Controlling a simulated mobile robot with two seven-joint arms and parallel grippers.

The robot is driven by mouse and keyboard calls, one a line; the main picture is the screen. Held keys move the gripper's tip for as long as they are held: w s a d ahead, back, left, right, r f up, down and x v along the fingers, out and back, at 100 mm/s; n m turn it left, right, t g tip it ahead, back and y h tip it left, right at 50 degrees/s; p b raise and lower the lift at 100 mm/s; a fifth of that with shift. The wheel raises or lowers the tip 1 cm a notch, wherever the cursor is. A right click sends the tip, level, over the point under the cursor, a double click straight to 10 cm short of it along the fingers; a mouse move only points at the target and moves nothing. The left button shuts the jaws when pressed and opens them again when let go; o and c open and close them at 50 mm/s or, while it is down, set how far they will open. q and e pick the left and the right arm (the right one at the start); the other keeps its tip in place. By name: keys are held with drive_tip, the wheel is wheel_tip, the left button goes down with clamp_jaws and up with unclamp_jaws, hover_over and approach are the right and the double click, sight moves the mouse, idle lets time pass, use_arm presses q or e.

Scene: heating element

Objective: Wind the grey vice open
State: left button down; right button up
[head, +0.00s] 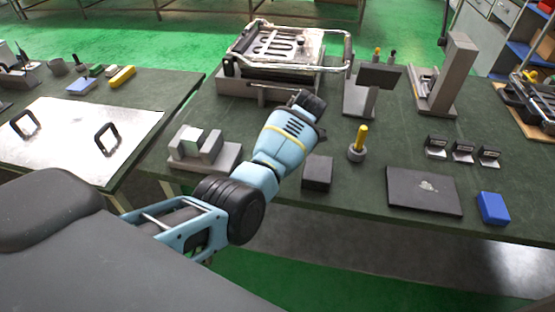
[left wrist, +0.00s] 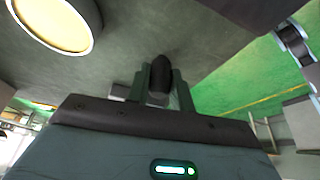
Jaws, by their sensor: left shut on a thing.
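The grey vice (head: 213,150) sits near the front edge of the green-topped table in the head view. Two upright jaws stand on its flat base, with a gap and a pale piece between them. My left arm passes just right of it and hides what lies behind. In the left wrist view my left gripper (left wrist: 161,78) is shut on a dark rounded knob (left wrist: 160,70), one finger on each side. The head view does not show the fingertips, and how the knob joins the vice cannot be seen. My right gripper is not in view.
A metal frame unit (head: 285,48) stands at the back. A dark block (head: 317,173) and a yellow-handled tool (head: 361,140) in a holder are right of my arm. A dark plate (head: 424,190) and a blue block (head: 493,208) lie at the front right.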

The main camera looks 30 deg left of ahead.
use_arm(q)
drive_tip(key=shift+a+r, duration=0.1)
drive_tip(key=c, duration=1.3)
unclamp_jaws()
drive_tip(key=shift+o, duration=0.3)
drive_tip(key=v, duration=0.7)
drive_tip(key=shift+d+r, duration=0.2)
drive_tip(key=shift+r, duration=0.1)
drive_tip(key=shift+f, duration=0.1)
